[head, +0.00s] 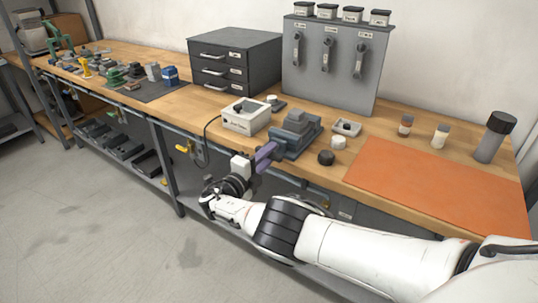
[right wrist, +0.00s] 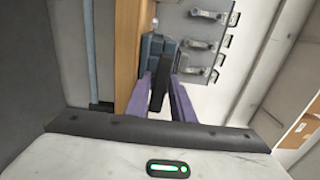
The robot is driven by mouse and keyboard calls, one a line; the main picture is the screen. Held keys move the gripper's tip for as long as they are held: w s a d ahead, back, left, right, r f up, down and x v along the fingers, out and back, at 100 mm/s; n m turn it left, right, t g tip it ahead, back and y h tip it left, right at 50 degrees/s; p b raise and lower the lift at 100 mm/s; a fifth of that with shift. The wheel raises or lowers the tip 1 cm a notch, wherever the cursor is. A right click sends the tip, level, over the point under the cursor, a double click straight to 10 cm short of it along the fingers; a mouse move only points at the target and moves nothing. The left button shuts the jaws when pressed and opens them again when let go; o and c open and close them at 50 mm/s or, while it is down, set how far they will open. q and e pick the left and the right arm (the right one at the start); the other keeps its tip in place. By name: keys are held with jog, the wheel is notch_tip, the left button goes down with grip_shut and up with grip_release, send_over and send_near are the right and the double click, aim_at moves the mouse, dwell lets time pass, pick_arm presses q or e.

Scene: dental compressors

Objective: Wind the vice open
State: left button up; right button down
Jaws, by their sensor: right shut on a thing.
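The blue-grey vice (head: 297,133) stands at the front edge of the wooden bench. My right gripper (head: 265,153), with purple fingers, reaches its front side from the left. In the right wrist view, the purple fingers (right wrist: 163,90) lie on either side of a dark bar, the vice handle (right wrist: 158,97), and are shut on it. The vice body (right wrist: 152,47) shows beyond the fingertips. In the head view the handle is hidden by the gripper. My left gripper is not in view.
A white box (head: 246,117) stands left of the vice. An orange mat (head: 440,184) covers the bench's right end. A drawer cabinet (head: 234,62) and grey panel (head: 330,62) stand behind.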

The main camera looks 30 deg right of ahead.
jog(key=shift+a, duration=0.1)
dwell(0.3)
jog(key=c, duration=1.7)
grip_release()
